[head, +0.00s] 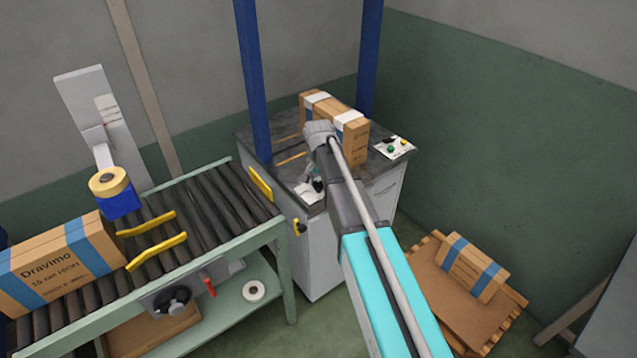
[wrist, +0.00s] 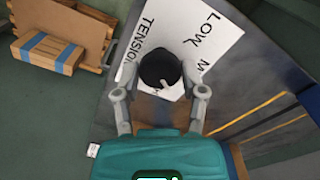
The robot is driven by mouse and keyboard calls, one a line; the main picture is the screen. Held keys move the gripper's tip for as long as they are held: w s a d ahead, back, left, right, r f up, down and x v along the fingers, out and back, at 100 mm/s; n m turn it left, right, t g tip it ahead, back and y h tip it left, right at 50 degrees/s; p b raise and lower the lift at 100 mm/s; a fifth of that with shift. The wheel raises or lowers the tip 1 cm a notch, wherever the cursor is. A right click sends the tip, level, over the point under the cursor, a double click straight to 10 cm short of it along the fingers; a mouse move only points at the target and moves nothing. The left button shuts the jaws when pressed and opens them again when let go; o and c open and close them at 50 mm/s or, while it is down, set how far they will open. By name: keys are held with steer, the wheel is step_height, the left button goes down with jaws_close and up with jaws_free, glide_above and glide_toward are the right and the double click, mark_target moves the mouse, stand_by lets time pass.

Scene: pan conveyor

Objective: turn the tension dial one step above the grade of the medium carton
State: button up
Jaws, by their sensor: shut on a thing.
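The black tension dial (wrist: 160,69) with a pale pointer sits on a white plate (wrist: 205,30) lettered LOW, TENSION and a partly cut-off word starting with M. My gripper (wrist: 160,88) is shut on the dial, one finger on each side. In the head view my gripper (head: 316,181) is at the front left of the machine top, and the dial is too small to read. A carton (head: 65,262) on the conveyor reads Dravimo, 15 cm HIGH. Another carton (head: 354,140) with white bands stands on the machine. A third carton (head: 472,268) with blue bands lies on a pallet. I cannot tell which is medium.
The roller conveyor (head: 213,215) runs up to the machine (head: 320,250) from the left. Blue posts (head: 252,80) rise beside the machine top. A panel with buttons (head: 394,147) is at its right. A tape roll (head: 254,291) lies on the conveyor's lower shelf.

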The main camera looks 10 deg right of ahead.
steer(key=m, duration=0.4)
steer(key=shift+s+m, duration=0.1)
steer(key=shift+m, duration=0.3)
steer(key=o, duration=1.2)
steer(key=shift+c, duration=0.2)
steer(key=shift+n, duration=0.5)
